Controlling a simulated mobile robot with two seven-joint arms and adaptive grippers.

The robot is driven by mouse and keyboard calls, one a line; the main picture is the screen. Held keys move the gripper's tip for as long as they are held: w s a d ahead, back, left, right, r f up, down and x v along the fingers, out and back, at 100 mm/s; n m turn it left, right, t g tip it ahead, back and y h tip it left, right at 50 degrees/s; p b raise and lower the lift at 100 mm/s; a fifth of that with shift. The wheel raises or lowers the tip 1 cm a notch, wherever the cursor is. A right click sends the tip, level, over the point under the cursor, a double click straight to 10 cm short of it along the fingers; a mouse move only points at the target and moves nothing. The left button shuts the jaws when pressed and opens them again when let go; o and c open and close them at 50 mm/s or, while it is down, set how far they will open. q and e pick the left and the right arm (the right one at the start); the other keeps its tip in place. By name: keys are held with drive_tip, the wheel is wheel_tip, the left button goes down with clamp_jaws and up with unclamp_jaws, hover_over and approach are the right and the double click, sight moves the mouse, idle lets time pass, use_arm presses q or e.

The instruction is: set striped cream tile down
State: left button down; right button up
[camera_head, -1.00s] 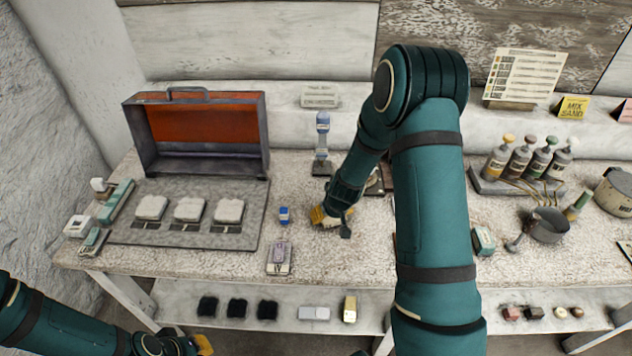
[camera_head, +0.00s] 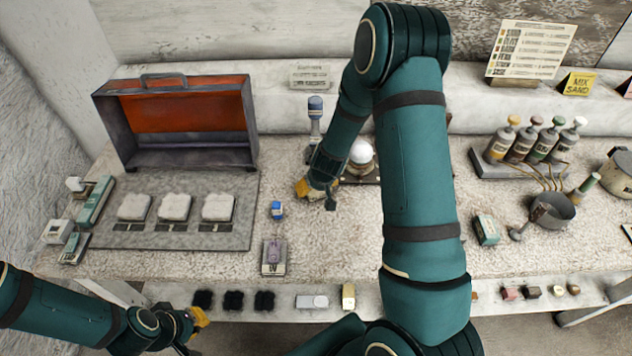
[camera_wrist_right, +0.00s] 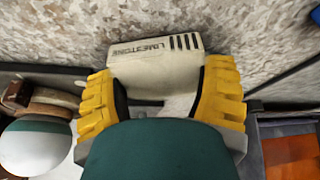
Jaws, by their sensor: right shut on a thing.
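The striped cream tile (camera_wrist_right: 158,70) shows in the right wrist view, with dark stripes at one end and the word LIMESTONE. My right gripper (camera_wrist_right: 165,98) is shut on it, one yellow finger on each side. Speckled worktop lies beyond the tile; I cannot tell whether the two touch. In the head view my right gripper (camera_head: 317,190) is over the middle of the worktop, right of a small blue-capped item (camera_head: 277,210), and the tile is hidden there. My left gripper (camera_head: 200,318) is low at the left, below the worktop's front edge; its opening is unclear.
A white sphere (camera_head: 361,152) stands close behind my right gripper. A grey mat (camera_head: 205,239) with several pale blocks and an open red-lined case (camera_head: 180,112) are left. Bottles (camera_head: 535,141) and a pot (camera_head: 552,212) are right. The worktop's middle front is partly clear.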

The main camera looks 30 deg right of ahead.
sight(332, 221)
drive_tip(key=shift+a, duration=0.15)
drive_tip(key=o, duration=1.3)
drive_tip(key=shift+f, duration=0.15)
drive_tip(key=shift+c, duration=0.2)
drive_tip(key=shift+r, duration=0.25)
drive_tip(key=s, duration=0.4)
drive_tip(key=s+a+b, duration=0.1)
drive_tip(key=s, duration=0.3)
drive_tip(key=s+a+r, duration=0.1)
drive_tip(key=s, duration=0.3)
drive_tip(key=shift+s, duration=0.15)
